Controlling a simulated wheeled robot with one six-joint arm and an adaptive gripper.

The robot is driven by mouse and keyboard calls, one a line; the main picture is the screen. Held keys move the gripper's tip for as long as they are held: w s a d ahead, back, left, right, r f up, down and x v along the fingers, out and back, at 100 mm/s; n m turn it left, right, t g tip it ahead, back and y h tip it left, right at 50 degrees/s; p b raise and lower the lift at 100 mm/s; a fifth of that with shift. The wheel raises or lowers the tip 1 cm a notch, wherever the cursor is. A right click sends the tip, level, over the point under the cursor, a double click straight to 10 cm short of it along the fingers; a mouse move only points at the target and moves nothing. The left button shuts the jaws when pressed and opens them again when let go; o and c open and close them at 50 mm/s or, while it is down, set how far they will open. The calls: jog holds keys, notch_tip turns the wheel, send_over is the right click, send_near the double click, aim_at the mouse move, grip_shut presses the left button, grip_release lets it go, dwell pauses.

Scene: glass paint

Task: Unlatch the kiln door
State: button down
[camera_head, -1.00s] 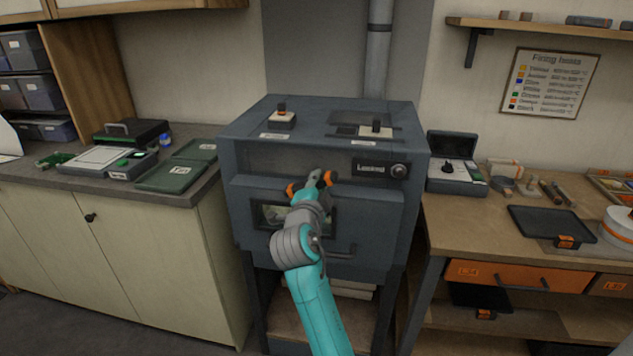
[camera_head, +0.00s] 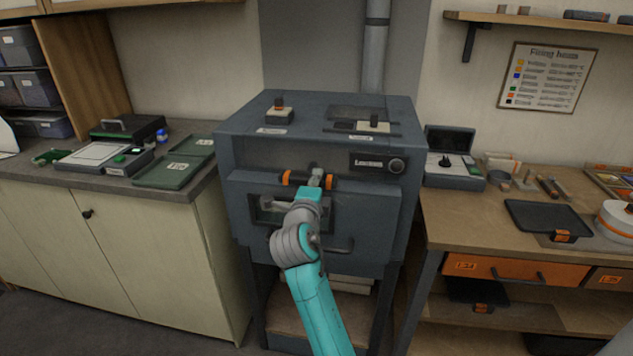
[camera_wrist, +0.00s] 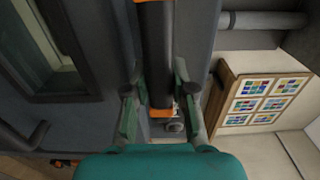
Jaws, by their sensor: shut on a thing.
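The blue-grey kiln (camera_head: 232,155) stands in the middle of the head view. Its front door (camera_head: 375,215) has a small window and a lower handle (camera_head: 338,246), and looks closed. A dark latch bar with orange bands (camera_head: 289,177) lies across the upper part of the door, nearly level. My gripper (camera_head: 316,179) is at the bar and hides its middle. In the wrist view, the bar (camera_wrist: 157,50) runs between the two fingers of my gripper (camera_wrist: 158,85), which is shut on it. The bar's mounting is mostly hidden.
A control panel with a knob (camera_head: 396,166) sits right of the latch. A cabinet counter (camera_head: 25,165) with green trays stands on the left. A wooden workbench (camera_head: 460,225) with a black tray (camera_head: 545,217) stands close on the right.

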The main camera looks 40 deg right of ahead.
jog(key=shift+f, duration=0.1)
jog(key=c, duration=1)
grip_release()
jog(key=shift+o, duration=0.2)
jog(key=v, duration=1.2)
